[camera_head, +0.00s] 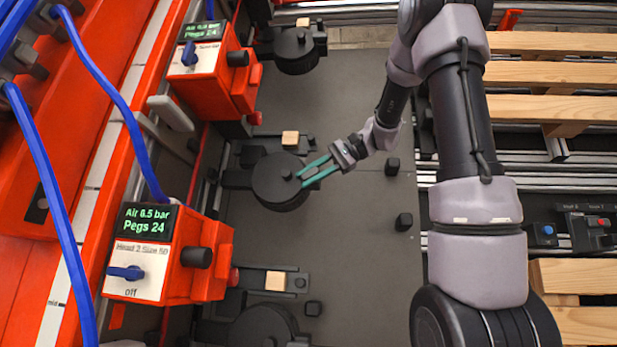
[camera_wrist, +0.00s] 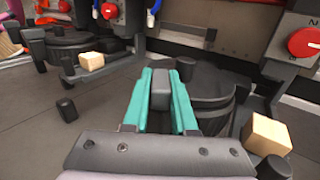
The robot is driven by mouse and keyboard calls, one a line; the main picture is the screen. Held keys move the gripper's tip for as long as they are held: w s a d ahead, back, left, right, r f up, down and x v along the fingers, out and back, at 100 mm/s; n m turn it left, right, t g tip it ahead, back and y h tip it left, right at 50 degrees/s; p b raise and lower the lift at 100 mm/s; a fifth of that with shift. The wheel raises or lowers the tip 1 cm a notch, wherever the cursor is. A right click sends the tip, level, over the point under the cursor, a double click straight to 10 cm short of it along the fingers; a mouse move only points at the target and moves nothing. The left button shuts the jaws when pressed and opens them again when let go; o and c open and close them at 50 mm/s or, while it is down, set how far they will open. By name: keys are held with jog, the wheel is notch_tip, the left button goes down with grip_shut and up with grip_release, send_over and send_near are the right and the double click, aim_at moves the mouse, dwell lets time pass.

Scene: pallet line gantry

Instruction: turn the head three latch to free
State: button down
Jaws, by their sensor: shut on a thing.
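My gripper (camera_head: 302,180) has teal fingers and reaches the right edge of a round black drum (camera_head: 272,192) in the middle of the deck. In the wrist view my gripper (camera_wrist: 163,78) is shut on a dark grey block-like piece (camera_wrist: 160,92) between its fingers. I cannot tell whether this piece is the latch or is joined to the drum. The drum also shows just beyond the fingers in the wrist view (camera_wrist: 218,88). An orange box (camera_head: 128,285) reads "Head 2", its blue knob (camera_head: 127,273) beside "Off". The upper orange box's (camera_head: 190,72) head number is too small to read.
Other black drums stand at the top (camera_head: 296,58) and bottom (camera_head: 262,328). Wooden blocks (camera_head: 290,138) lie near them. Small dark pegs (camera_head: 403,222) stand on the deck. Blue hoses (camera_head: 110,95) hang at left. Wooden pallets (camera_head: 550,75) lie at right. The deck right of the drum is mostly clear.

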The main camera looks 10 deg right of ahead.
jog(key=g+h, duration=0.1)
jog(key=h, duration=0.1)
jog(key=n+g+h, duration=0.1)
jog(key=g+h, duration=0.1)
jog(key=shift+n+h, duration=0.3)
jog(key=shift+h, duration=0.1)
jog(key=g+h, duration=0.1)
jog(key=h, duration=0.1)
jog(key=n+g+h, duration=0.1)
jog(key=g+h, duration=0.1)
jog(key=h, duration=0.1)
jog(key=shift+s+d+f, duration=0.1)
jog(key=shift+s+d, duration=0.05)
jog(key=shift+n, duration=0.3)
jog(key=c, duration=0.7)
grip_release()
notch_tip(320, 180, up, 10)
jog(key=shift+s, duration=0.1)
